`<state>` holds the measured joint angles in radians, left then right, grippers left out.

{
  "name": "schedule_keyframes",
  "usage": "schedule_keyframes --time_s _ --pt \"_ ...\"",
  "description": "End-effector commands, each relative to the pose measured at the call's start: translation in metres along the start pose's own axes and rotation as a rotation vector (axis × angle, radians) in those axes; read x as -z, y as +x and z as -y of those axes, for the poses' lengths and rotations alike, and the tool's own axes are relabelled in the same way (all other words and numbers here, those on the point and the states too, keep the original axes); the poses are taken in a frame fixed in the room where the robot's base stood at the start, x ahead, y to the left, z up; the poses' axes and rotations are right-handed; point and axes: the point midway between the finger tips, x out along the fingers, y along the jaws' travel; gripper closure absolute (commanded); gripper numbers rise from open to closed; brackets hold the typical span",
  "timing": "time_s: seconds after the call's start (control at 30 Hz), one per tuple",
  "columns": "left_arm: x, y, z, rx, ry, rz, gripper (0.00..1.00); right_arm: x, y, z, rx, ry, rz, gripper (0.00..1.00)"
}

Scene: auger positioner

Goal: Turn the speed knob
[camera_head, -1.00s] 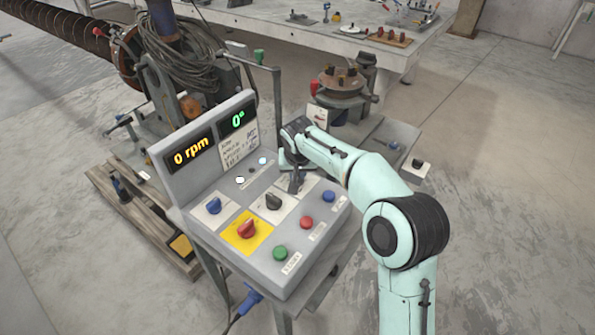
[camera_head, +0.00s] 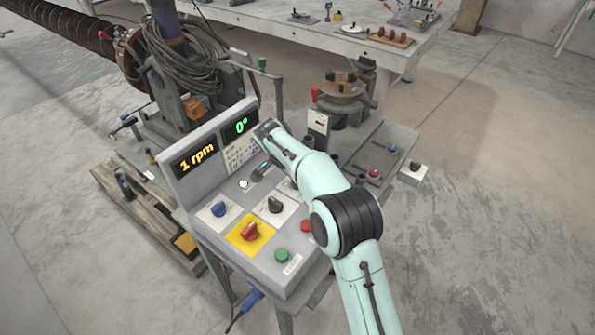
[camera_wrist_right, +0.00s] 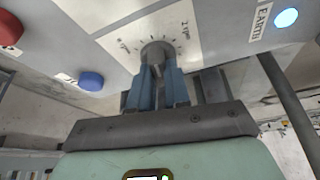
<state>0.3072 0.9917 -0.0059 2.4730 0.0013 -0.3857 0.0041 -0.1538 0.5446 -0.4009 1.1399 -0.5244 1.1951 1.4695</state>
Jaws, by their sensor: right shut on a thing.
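The speed knob (camera_wrist_right: 157,48) is a grey round knob on a white plate with dial marks, in the upper middle of the right wrist view. My right gripper (camera_wrist_right: 156,88) is shut on it, with its two bluish fingers on either side of its grip. In the head view my right arm hides this knob and the fingertips. The control panel's yellow display (camera_head: 195,158) reads 1 rpm, and the green display (camera_head: 240,125) reads 0°. My left gripper is not in view.
The panel also bears a blue knob (camera_head: 218,209), a black knob (camera_head: 275,204), a red knob (camera_head: 250,231) on yellow and a green button (camera_head: 281,255). A red button (camera_head: 306,226) is partly behind my arm. Open floor lies to the right.

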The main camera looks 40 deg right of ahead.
Motion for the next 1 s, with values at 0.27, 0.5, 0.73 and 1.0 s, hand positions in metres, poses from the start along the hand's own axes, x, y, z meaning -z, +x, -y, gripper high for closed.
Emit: schedule_keyframes --time_s 0.27,0.5,0.73,1.0 --pt "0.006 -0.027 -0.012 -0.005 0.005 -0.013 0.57 0.001 -0.003 0.002 -0.086 0.203 0.001 1.00" --pt "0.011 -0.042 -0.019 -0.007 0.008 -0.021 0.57 0.001 -0.002 0.002 -0.133 0.318 0.002 1.00" --pt "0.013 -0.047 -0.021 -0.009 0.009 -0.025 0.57 0.000 -0.001 0.002 -0.153 0.369 0.003 1.00" --pt "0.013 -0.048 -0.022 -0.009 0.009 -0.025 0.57 0.000 0.000 0.002 -0.157 0.381 0.003 1.00"
